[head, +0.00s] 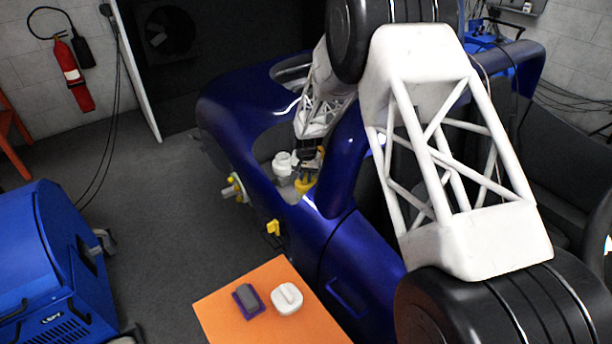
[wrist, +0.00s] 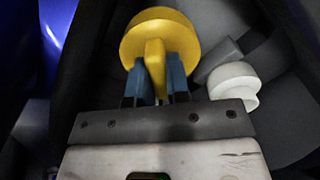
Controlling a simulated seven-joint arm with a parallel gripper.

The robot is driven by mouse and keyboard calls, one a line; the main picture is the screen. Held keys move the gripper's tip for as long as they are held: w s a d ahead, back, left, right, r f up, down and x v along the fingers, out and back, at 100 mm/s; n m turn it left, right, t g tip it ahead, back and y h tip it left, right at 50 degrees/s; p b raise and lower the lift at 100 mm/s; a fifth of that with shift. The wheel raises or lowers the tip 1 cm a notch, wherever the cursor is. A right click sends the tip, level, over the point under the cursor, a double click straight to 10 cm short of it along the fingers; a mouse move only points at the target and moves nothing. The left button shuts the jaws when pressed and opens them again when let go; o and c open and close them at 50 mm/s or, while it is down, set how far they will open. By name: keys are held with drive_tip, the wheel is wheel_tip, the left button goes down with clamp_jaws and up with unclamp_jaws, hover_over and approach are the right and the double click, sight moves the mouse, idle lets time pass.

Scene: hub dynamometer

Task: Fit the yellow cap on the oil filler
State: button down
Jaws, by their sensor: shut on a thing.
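The yellow cap (wrist: 150,32) is a round disc with a raised grip bar. My gripper (wrist: 158,76) has its two blue-grey fingers shut on that bar, one on each side. In the head view the cap (head: 303,186) shows low in the opening of the blue car body, with my gripper (head: 310,169) just above it. The oil filler cannot be made out; the cap and gripper cover the area. I cannot tell whether the cap touches anything beneath it.
A white canister (head: 284,167) stands close left of the cap; a white round part (wrist: 233,84) is right of my gripper in the wrist view. The blue car body (head: 240,108) surrounds the opening. An orange table (head: 225,309) holds a grey-purple block (head: 248,300) and a white piece (head: 287,298).

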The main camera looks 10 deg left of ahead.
sight(306, 175)
drive_tip(key=shift+f, duration=0.4)
drive_tip(key=c, duration=1.4)
unclamp_jaws()
drive_tip(key=shift+r, duration=0.15)
drive_tip(key=shift+r, duration=5.35)
